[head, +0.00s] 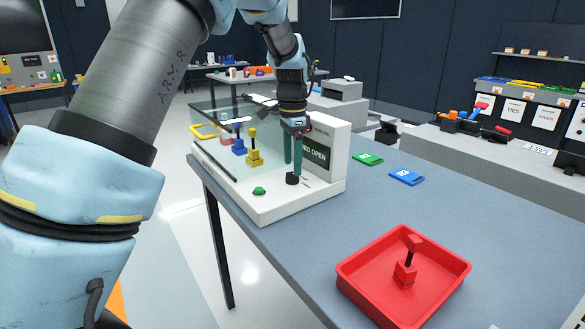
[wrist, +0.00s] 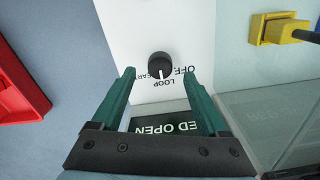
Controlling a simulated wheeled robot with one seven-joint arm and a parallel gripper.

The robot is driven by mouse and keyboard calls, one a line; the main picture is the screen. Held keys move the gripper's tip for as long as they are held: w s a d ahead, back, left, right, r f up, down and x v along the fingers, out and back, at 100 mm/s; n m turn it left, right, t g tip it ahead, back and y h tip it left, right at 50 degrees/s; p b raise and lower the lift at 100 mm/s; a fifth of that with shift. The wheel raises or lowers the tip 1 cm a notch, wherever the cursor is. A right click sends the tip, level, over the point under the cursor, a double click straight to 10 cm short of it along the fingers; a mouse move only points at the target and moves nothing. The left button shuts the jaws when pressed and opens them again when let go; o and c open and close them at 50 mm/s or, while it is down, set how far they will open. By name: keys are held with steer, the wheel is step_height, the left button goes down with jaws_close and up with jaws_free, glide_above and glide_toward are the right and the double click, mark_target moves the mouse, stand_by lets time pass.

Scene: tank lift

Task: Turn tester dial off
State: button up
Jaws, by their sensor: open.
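The tester dial (head: 293,179) is a small black knob on the white tester base (head: 318,189). In the wrist view the dial (wrist: 159,64) has a white mark at its lower edge, on the side of the upside-down word LOOP. The word OFF is printed to the right of that, partly hidden by a finger. My gripper (head: 292,168) is pointing down over the dial, with its green fingers open. In the wrist view the dial sits between the fingertips (wrist: 160,72), with a gap on each side. I cannot tell the exact height of the tips above the base.
The tester's dark display (head: 316,152) partly reads "ED OPEN". A clear tank part with yellow (head: 254,150) and blue (head: 239,145) pieces is left of the dial. A green button (head: 259,191) is in front. A red tray (head: 357,287) holds a red piece (head: 405,272). Tabletop between is clear.

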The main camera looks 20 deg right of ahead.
mark_target(292, 174)
steer(key=shift+f, duration=1.7)
jaws_close()
